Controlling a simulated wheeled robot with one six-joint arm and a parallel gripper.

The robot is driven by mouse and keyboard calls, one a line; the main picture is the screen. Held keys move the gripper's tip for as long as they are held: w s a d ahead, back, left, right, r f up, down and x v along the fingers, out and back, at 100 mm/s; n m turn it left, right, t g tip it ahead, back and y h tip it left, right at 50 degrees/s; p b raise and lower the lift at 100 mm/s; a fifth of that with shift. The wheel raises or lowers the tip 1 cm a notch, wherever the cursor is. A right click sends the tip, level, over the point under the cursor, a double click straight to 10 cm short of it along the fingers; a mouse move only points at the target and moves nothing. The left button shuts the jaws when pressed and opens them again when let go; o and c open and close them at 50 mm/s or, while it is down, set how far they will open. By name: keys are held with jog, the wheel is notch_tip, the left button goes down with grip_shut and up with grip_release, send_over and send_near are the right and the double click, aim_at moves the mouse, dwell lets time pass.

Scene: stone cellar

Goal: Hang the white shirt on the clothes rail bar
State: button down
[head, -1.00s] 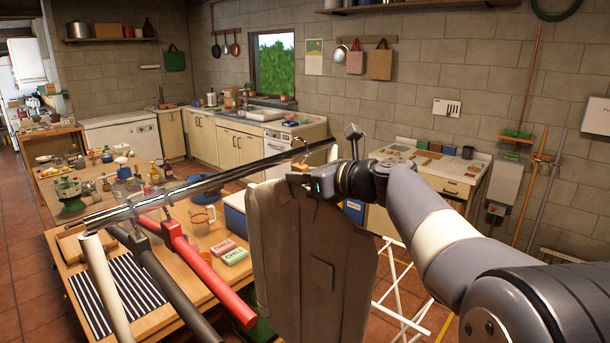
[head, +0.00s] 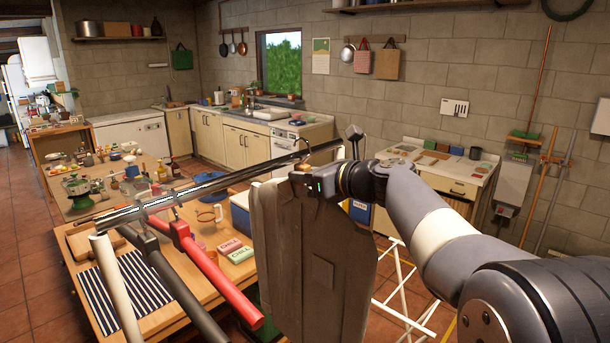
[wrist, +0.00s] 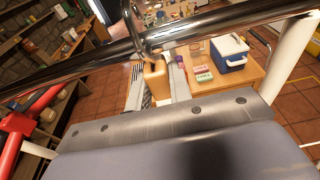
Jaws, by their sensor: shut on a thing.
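My gripper (head: 302,180) is shut at the top of a hanging garment (head: 305,265). The garment looks grey-brown in the head view, not clearly white, and hangs straight down. The hanger's metal hook (head: 301,146) is at the chrome rail bar (head: 200,187). In the wrist view the hook (wrist: 133,28) overlaps the bar (wrist: 75,66); I cannot tell whether it rests on it.
White, dark and red (head: 225,280) tubes of the rail frame stand at the left. A wooden table (head: 150,325) behind holds a striped cloth (head: 125,285), boxes and a blue cooler (head: 240,213). A white folding rack (head: 400,295) stands right of the garment.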

jog(key=shift+a+f, duration=0.1)
jog(key=shift+f, duration=0.1)
jog(key=shift+w+a+f, duration=0.1)
jog(key=shift+w+f, duration=0.1)
jog(key=shift+f, duration=0.15)
jog(key=shift+f+b, duration=0.1)
jog(key=shift+b, duration=0.2)
jog(key=shift+f, duration=0.15)
jog(key=shift+a+f+b, duration=0.1)
jog(key=shift+f+b, duration=0.25)
jog(key=shift+f, duration=0.05)
dwell(0.4)
jog(key=c, duration=1.2)
grip_release()
